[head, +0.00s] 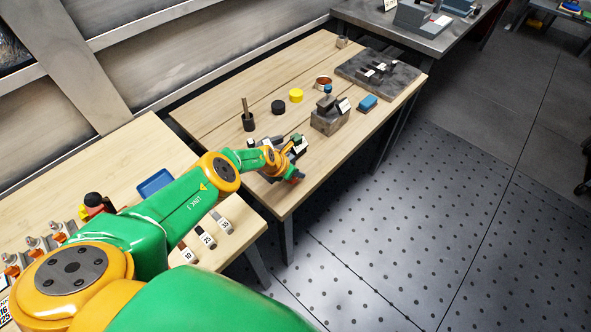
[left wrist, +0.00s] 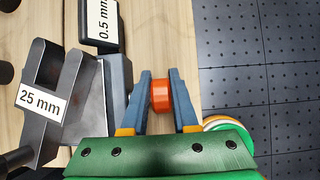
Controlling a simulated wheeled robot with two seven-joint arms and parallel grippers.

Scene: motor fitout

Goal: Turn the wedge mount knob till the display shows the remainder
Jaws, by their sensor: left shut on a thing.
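The orange knob (left wrist: 161,96) shows in the left wrist view between the fingers of my left gripper (left wrist: 161,78), which are shut on it. To its left is the grey wedge mount (left wrist: 90,103), partly hidden by the gripper. A forked grey piece on the left carries a "25 mm" label (left wrist: 40,100). A dark block above carries a plate reading "0.5 mm" (left wrist: 103,18); I cannot tell whether this is the display. In the head view my left gripper (head: 293,165) is at the table's near edge, and the arm covers much of the mount. My right gripper is not in view.
Labelled pieces (head: 207,238) and a blue tray (head: 155,183) lie on the nearer table.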

